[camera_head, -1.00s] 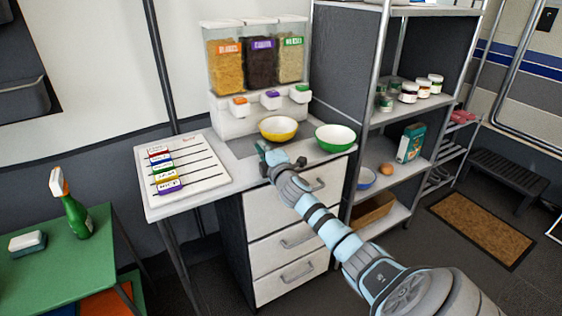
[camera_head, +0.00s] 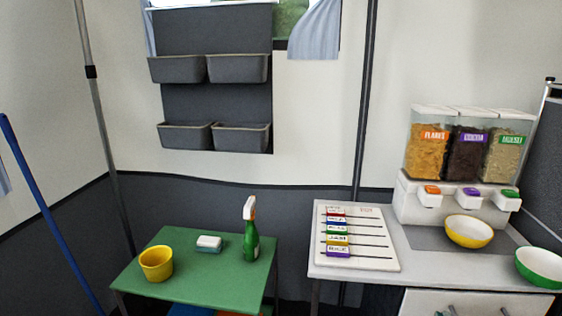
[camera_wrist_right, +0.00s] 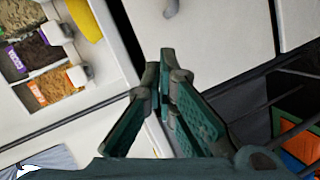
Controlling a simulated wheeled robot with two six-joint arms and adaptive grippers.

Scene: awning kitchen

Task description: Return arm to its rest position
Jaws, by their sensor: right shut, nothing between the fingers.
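My right gripper (camera_wrist_right: 163,85) shows in the right wrist view. Its teal fingers are closed together at the tips and hold nothing. Behind it are pale surfaces, with the cereal dispenser (camera_wrist_right: 50,55) and part of a yellow bowl (camera_wrist_right: 85,18) at the upper left. The head view does not clearly show the right arm. My left gripper is in neither view.
In the head view, a white counter holds the dispenser (camera_head: 465,150), the yellow bowl (camera_head: 469,232), a green bowl (camera_head: 541,267) and a label board (camera_head: 355,238). A green table (camera_head: 190,283) holds a yellow pot (camera_head: 156,263), a sponge (camera_head: 209,243) and a spray bottle (camera_head: 250,235).

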